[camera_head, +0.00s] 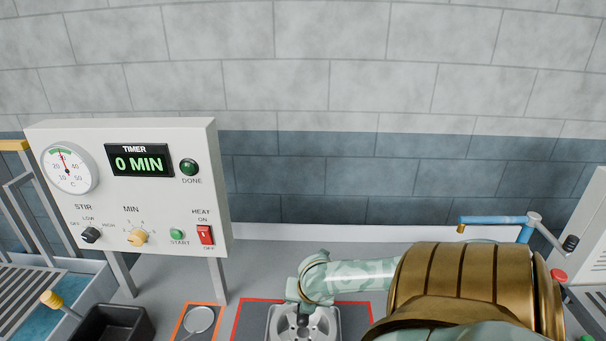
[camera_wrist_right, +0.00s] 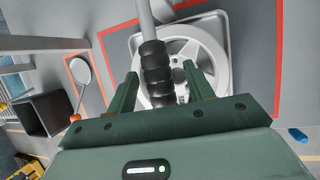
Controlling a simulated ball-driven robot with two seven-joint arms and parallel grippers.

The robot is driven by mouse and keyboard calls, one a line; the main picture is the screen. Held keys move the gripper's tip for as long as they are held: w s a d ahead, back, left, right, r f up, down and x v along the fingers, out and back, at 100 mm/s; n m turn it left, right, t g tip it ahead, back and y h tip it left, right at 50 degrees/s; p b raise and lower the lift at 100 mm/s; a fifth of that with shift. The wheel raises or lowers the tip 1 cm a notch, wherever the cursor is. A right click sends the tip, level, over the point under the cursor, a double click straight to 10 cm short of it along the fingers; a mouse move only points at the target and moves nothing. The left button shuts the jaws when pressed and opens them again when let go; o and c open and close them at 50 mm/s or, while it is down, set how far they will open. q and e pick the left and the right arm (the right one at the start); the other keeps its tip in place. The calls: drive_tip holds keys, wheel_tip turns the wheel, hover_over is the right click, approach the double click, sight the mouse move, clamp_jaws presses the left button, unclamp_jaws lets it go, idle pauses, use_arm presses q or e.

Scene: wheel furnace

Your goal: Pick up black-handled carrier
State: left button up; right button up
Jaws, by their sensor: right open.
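The black-handled carrier shows in the right wrist view as a ridged black grip (camera_wrist_right: 156,75) on a grey rod (camera_wrist_right: 147,22). A spoked silver wheel (camera_wrist_right: 207,52) lies behind the grip in a pale square-cornered tray. The wheel also shows in the head view (camera_head: 302,328), partly cut by the bottom edge. My right gripper (camera_wrist_right: 160,72) is open, with one green finger on each side of the black grip. A gap shows on the right side; contact on the left side cannot be told. My left gripper is not in view.
A white control panel (camera_head: 130,190) reads 0 MIN on its timer. A black bin (camera_head: 112,324) and a round-headed tool (camera_head: 199,320) in an orange outline lie left of the wheel. A blue crank arm (camera_head: 493,220) is at the right. A brick wall closes the back.

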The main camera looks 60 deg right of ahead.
clamp_jaws()
drive_tip(key=shift+d+r, duration=0.1)
drive_tip(key=shift+r, duration=0.1)
drive_tip(key=shift+w+r+p, duration=0.1)
drive_tip(key=shift+r+p, duration=0.2)
drive_tip(key=shift+r, duration=0.55)
drive_tip(key=s+a+r+p, duration=0.1)
drive_tip(key=r, duration=0.1)
drive_tip(key=s+a+r, duration=0.1)
drive_tip(key=r, duration=0.2)
drive_tip(key=a+r+p, duration=0.1)
drive_tip(key=a+r, duration=0.1)
drive_tip(key=shift+s+a+r+p, duration=0.1)
drive_tip(key=shift+s+r+p, duration=0.05)
drive_tip(key=shift+s+p, duration=0.25)
drive_tip(key=s+a+r, duration=0.3)
drive_tip(key=s+a, duration=0.2)
drive_tip(key=a, duration=0.2)
drive_tip(key=shift+a+r+p, duration=0.3)
drive_tip(key=shift+r+p, duration=0.05)
drive_tip(key=shift+r, duration=0.05)
